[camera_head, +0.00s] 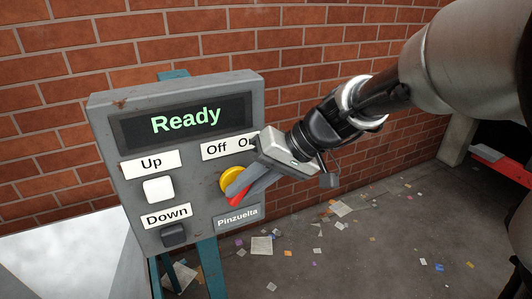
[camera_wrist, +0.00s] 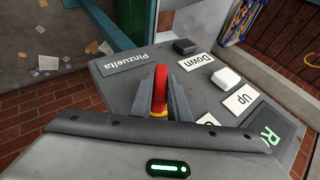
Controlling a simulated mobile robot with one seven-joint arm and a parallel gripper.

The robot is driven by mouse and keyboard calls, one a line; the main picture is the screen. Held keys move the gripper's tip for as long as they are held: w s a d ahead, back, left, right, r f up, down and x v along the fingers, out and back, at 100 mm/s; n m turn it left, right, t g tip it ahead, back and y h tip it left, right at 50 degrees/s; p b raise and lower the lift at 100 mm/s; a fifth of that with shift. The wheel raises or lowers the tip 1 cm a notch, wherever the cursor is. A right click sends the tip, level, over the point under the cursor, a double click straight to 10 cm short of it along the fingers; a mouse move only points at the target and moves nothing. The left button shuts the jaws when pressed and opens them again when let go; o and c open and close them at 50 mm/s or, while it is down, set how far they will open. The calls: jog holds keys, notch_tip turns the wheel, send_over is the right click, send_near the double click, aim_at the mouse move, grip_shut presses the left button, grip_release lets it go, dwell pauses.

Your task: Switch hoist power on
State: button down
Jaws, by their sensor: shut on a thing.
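A grey control panel (camera_head: 190,205) carries a rotary switch with a yellow base (camera_head: 229,179) and a red handle (camera_head: 239,198). My gripper (camera_head: 246,184) comes in from the right and is shut on the red handle, which also shows between the two fingers in the wrist view (camera_wrist: 160,88). The fingers hide part of the handle, so its exact angle is hard to tell in the head view. The Off/On label (camera_head: 216,150) is above the switch, and my gripper covers the end of "On". The display (camera_head: 185,120) reads "Ready" in green.
A white button (camera_head: 158,189) marked Up and a dark button (camera_head: 174,235) marked Down sit left of the switch. A brick wall (camera_head: 300,60) stands close behind the panel. Paper scraps litter the floor (camera_head: 350,255). A pale surface (camera_head: 70,255) is at lower left.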

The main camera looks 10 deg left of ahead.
dwell(0.3)
jog(key=c, duration=1.7)
grip_release()
jog(key=v, duration=0.5)
jog(key=p+v, duration=0.1)
jog(key=v, duration=0.5)
jog(key=p+v, duration=0.1)
jog(key=v, duration=0.5)
jog(key=shift+w+d, duration=0.2)
jog(key=shift+d, duration=0.15)
